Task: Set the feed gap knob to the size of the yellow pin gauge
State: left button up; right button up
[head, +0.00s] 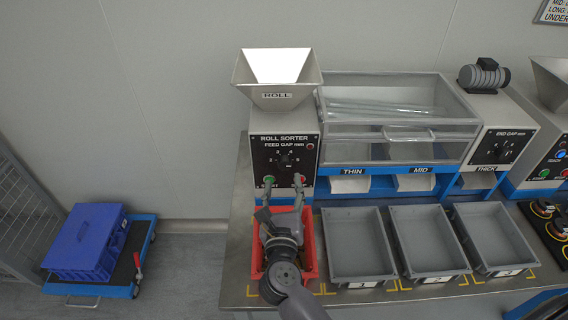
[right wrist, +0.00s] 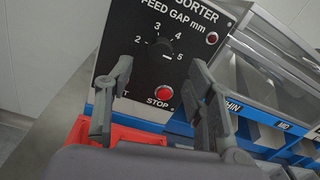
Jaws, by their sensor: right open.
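The feed gap knob (head: 286,160) is a dark round knob on the black front panel of the roll sorter. In the right wrist view the knob (right wrist: 159,51) shows with the numbers 2, 3, 4 and 5 around it; its exact setting is hard to read. My right gripper (head: 284,188) is open and empty in front of the panel, below the knob in the head view. In the wrist view its fingers (right wrist: 160,72) stand apart on either side, lower than the knob, not touching it. I see no yellow pin gauge. My left gripper is not in view.
A red stop button (right wrist: 163,93) sits below the knob. A red tray (head: 312,262) lies under my right gripper. Grey bins (head: 360,282) stand to the right, below the thin, mid and thick chutes. A steel hopper (head: 277,97) tops the sorter. A blue crate (head: 88,243) is on the floor cart.

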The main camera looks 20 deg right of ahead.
aim_at(284, 165)
jog(key=x, duration=0.6)
jog(key=shift+p, duration=0.4)
jog(key=shift+w+d, duration=0.15)
jog(key=shift+w, duration=0.25)
jog(key=c, duration=1.2)
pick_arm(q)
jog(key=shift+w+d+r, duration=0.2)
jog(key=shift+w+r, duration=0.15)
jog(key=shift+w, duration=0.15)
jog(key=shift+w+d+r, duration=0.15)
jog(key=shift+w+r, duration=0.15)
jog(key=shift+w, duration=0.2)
pick_arm(e)
jog(key=shift+o, duration=0.2)
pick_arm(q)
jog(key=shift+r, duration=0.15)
